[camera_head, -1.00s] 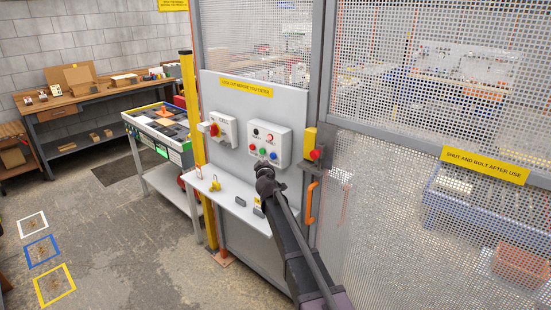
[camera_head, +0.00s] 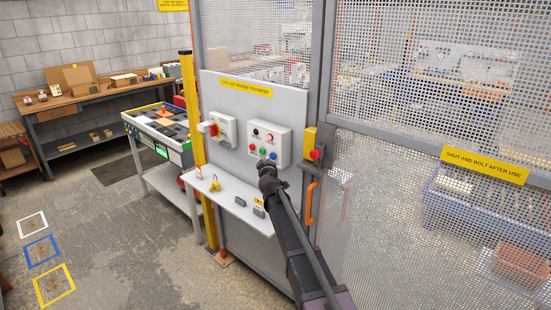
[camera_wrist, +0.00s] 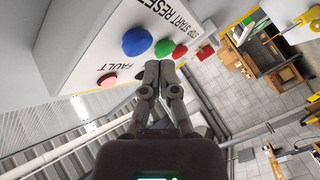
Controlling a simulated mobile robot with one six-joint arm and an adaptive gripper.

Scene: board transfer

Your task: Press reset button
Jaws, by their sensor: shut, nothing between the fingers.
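The white control box (camera_head: 283,146) is fixed to the grey panel. Its blue button (camera_head: 273,156) is at the lower right of a row with a green button (camera_head: 262,152) and a red one. In the wrist view the blue button (camera_wrist: 136,41) lies by the word RESET, with the green button (camera_wrist: 166,47) beside it. My gripper (camera_head: 264,163) is shut and empty, just below the button row in the head view. In the wrist view my gripper (camera_wrist: 159,66) has its fingertips below the blue and green buttons, and they look apart from both.
A red rotary switch (camera_head: 213,129) sits left of the control box. A red mushroom button (camera_head: 315,155) and an orange handle (camera_head: 311,202) are close on the right, by the mesh gate. A shelf (camera_head: 228,199) with padlocks and small blocks juts out below.

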